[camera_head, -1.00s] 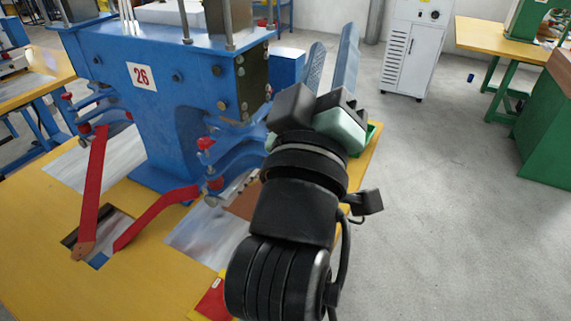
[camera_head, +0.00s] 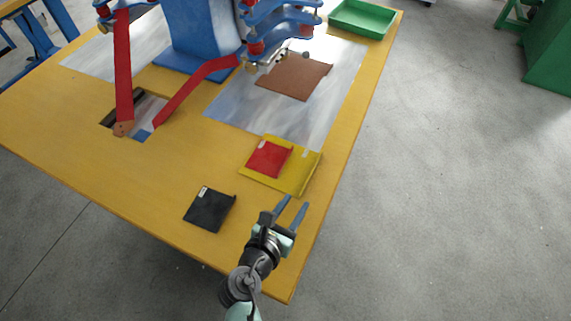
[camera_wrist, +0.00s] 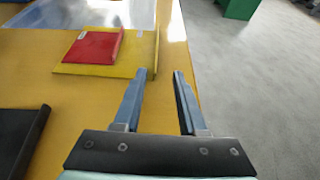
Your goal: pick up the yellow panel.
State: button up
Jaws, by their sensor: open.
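The yellow panel (camera_head: 303,176) lies flat on the yellow table near its right edge, with a smaller red panel (camera_head: 267,158) lying on top of it. In the wrist view the yellow panel (camera_wrist: 122,68) is ahead and to the left of the fingers, and the red panel (camera_wrist: 93,46) covers much of its middle. My gripper (camera_head: 293,206) is open and empty, just in front of the yellow panel's near right corner. In the wrist view my gripper (camera_wrist: 163,75) has its left fingertip close to that corner; I cannot tell if they touch.
A black panel (camera_head: 210,209) lies left of my gripper. A brown panel (camera_head: 294,77) lies on a metal sheet (camera_head: 235,107) farther back, below the blue machine (camera_head: 200,35). A green tray (camera_head: 363,18) stands at the far right corner. Open floor is to the right.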

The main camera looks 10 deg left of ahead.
aim_at(304, 185)
jog(key=x, duration=0.4)
jog(key=b+x, duration=0.1)
jog(key=x, duration=0.3)
jog(key=shift+w+a+b, duration=0.15)
jog(key=shift+a+b, duration=0.2)
jog(key=shift+b, duration=0.05)
grip_shut()
